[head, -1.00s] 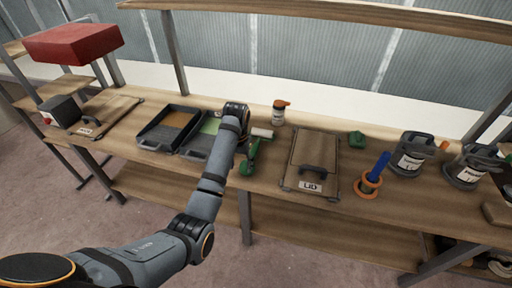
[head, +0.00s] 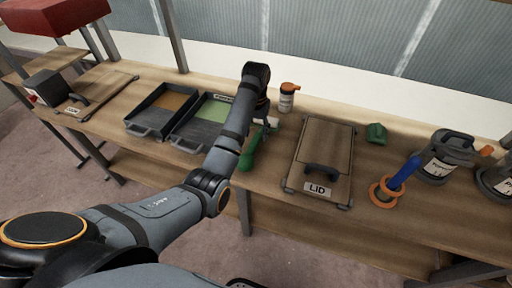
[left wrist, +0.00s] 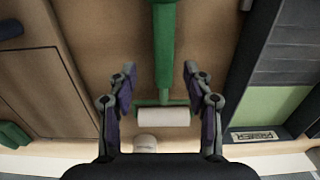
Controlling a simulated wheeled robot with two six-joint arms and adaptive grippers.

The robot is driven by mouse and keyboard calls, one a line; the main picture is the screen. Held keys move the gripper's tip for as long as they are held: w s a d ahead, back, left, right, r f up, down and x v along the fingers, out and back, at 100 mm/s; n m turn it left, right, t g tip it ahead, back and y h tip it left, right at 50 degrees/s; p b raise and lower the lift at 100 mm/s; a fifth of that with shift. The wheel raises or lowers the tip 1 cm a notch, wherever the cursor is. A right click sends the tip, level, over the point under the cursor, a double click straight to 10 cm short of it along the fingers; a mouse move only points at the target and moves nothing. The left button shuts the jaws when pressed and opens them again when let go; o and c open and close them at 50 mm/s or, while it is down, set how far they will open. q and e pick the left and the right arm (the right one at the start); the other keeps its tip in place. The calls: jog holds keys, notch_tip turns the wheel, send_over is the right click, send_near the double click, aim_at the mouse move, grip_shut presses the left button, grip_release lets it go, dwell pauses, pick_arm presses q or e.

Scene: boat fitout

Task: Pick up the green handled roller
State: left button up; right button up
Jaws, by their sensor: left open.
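The green handled roller (head: 248,160) lies on the bench between the trays and the lid. Its lower handle shows in the head view; my left arm partly covers its upper end. In the left wrist view the roller's green handle (left wrist: 164,45) runs up the picture, with its white sleeve (left wrist: 163,117) across its lower end. My left gripper (left wrist: 156,72) is open, with one finger on each side of the handle and a gap on both sides. In the head view my left gripper (head: 262,108) is over the roller's sleeve end. My right gripper is not in view.
Two paint trays, one brown (head: 163,108) and one green (head: 205,119), stand left of the roller. A lid (head: 321,160) lies to the right. A bottle with an orange cap (head: 287,98) stands behind. A green block (head: 376,133), a blue-handled tool (head: 402,173) and jugs (head: 447,155) are farther right.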

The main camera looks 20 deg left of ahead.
aim_at(255, 140)
pick_arm(q)
jog(key=shift+f, duration=0.45)
jog(key=f, duration=0.3)
jog(key=shift+a+f, duration=0.3)
jog(key=shift+w+f, duration=0.1)
jog(key=shift+f, duration=0.25)
grip_shut()
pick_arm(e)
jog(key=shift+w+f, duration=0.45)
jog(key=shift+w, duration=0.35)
